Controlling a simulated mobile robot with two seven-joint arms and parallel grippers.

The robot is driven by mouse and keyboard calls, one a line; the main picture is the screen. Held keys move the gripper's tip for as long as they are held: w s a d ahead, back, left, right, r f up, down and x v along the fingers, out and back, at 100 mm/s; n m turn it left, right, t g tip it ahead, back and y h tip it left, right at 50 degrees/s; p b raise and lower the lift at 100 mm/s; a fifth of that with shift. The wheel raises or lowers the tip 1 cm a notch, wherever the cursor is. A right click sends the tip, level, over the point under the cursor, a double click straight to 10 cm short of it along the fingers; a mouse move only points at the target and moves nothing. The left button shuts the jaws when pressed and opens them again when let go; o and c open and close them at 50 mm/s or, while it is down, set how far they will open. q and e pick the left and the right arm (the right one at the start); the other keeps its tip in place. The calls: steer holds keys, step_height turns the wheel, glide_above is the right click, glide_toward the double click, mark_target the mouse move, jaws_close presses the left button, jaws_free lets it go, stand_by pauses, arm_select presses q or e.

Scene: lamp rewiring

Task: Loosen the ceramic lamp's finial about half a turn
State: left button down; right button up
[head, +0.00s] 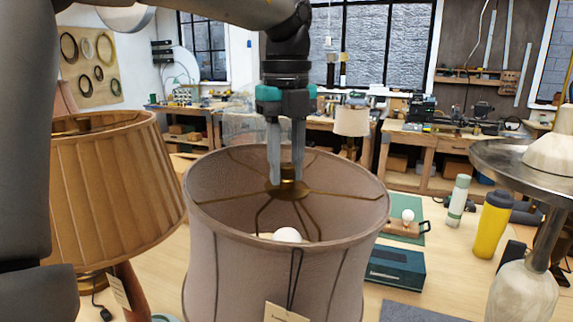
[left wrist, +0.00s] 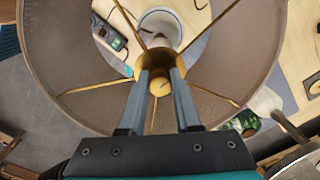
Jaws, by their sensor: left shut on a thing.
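The lamp nearest the middle has a tall greyish-pink shade (head: 280,228) with a paper tag; its base is hidden in the head view. A brass finial (head: 289,172) sits at the hub of the shade's spokes, and it also shows in the left wrist view (left wrist: 160,86). My left gripper (head: 287,180) points straight down into the shade's open top. Its fingers are shut on the finial, one on each side. It also shows in the left wrist view (left wrist: 161,80). A white bulb (head: 288,235) shows below the spokes. My right gripper is not in view.
A pleated tan lamp (head: 120,175) stands close on the left. A metal-shaded lamp (head: 525,285) stands on the right. A yellow bottle (head: 491,226), a pale bottle (head: 459,200) and a dark teal box (head: 396,267) are on the table. Free room above the shade is open.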

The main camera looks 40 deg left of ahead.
mark_target(286, 164)
arm_select(q)
steer(key=shift+r+n, duration=0.1)
steer(key=shift+n, duration=0.2)
steer(key=c, duration=0.6)
jaws_free()
step_height(286, 164, up, 15)
steer(key=p, duration=0.3)
stand_by(0.6)
